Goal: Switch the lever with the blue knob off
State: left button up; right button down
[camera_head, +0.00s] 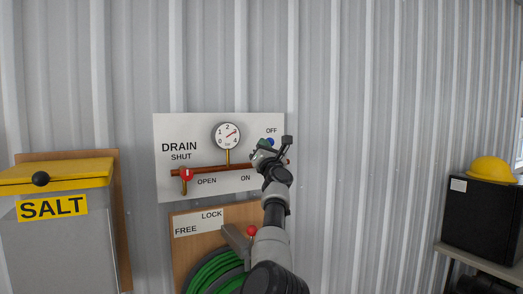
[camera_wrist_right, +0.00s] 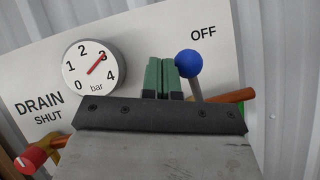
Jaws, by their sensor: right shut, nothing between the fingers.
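The blue knob (camera_wrist_right: 188,63) tops a short grey lever that rises from the copper pipe, below and left of the word OFF in the right wrist view. It also shows in the head view as a small blue spot (camera_head: 271,142), partly covered by my gripper. My right gripper (camera_wrist_right: 161,64) is shut and empty, its green fingertips together just left of the knob. Whether they touch it I cannot tell. In the head view my right gripper (camera_head: 263,144) is in front of the white panel (camera_head: 215,125). My left gripper is not in view.
A pressure gauge (camera_head: 228,135) and a red drain knob (camera_head: 187,174) share the panel. Below are a wooden LOCK/FREE board (camera_head: 188,248), a red ball (camera_head: 251,230) and a green hose (camera_head: 212,270). A salt bin (camera_head: 60,240) stands left; a black box (camera_head: 480,215) with a yellow helmet (camera_head: 491,169), right.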

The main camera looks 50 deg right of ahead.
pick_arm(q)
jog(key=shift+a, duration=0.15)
pick_arm(e)
jog(key=shift+s+d+r, duration=0.15)
jog(key=shift+s+d, duration=0.3)
jog(key=shift+d, duration=0.15)
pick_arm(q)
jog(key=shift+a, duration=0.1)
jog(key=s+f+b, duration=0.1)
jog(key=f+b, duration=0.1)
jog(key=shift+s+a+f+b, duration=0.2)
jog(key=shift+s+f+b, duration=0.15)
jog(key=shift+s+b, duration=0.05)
pick_arm(e)
jog(key=s+a+f, duration=0.2)
jog(key=s+a, duration=0.3)
jog(key=a, duration=0.6)
jog(key=shift+s+a+f, duration=0.15)
jog(key=shift+s+a, duration=0.15)
jog(key=shift+s, duration=0.1)
